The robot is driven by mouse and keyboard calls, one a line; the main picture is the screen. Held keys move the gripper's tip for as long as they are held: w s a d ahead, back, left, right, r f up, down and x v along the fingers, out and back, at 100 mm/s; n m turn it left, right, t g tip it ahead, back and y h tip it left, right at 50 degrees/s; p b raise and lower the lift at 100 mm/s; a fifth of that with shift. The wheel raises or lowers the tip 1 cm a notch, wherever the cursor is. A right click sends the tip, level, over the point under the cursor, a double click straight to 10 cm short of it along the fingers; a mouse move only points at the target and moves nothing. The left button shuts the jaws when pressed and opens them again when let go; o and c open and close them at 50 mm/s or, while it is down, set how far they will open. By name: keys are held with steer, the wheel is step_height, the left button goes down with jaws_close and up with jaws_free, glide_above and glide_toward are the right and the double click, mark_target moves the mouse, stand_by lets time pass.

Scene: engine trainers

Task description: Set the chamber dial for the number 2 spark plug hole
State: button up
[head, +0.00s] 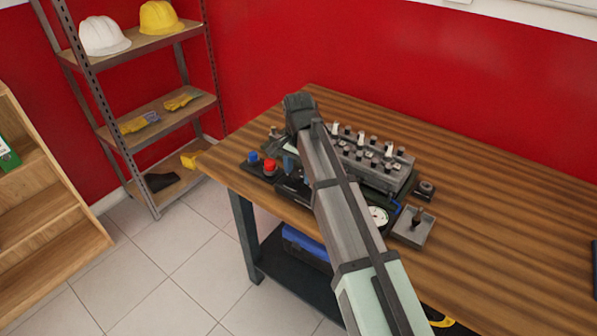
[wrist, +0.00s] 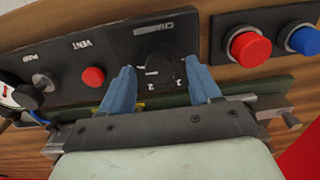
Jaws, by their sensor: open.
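The chamber dial (wrist: 158,62) is a dark round knob on a black panel (wrist: 125,38), seen upside down in the wrist view. Part of the panel's lettering and a few small white numbers show around the knob. I cannot read where the dial points. My gripper (wrist: 161,82) is open, with one blue finger at each side of the dial. The fingers appear apart from the knob. In the head view my arm hides the dial and most of my gripper. The engine trainer (head: 385,178) stands on the table, with several plugs along its top.
In the wrist view, a red button (wrist: 248,46) and a blue button (wrist: 301,38) sit right of the dial. A small red vent button (wrist: 93,76) is at its left. In the head view, a grey tray (head: 424,238) is by the trainer; the wooden table's (head: 500,215) right side is largely clear.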

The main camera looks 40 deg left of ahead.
steer(key=shift+f, duration=0.35)
steer(key=c, duration=1)
steer(key=shift+c, duration=0.2)
steer(key=shift+n, duration=0.4)
steer(key=n, duration=1)
steer(key=shift+n, duration=0.4)
